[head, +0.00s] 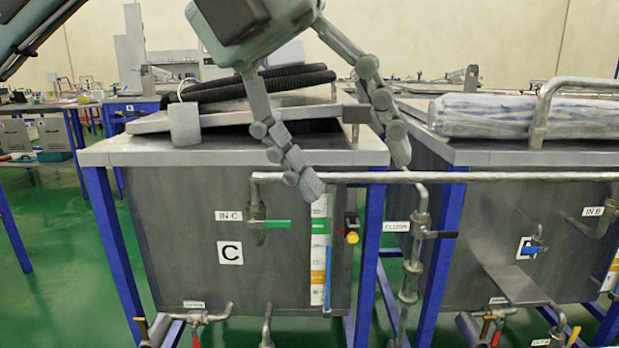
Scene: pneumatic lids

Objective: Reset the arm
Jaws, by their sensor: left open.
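My left gripper (354,182) comes in from the top left with its arm. Its two jointed fingers are spread wide apart and hold nothing. It hangs in front of the grey metal tank marked C (180,230), over the tank's front right part. The tank's lid (230,117) lies on top, looking slightly tilted, partly hidden behind the gripper. My right gripper is not in view.
A horizontal pipe (450,177) crosses near the fingertips. A second tank (480,230) stands to the right, with a handle (541,112) on top. Black hoses (230,90) lie behind the lid. Green floor (60,250) is clear at the left.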

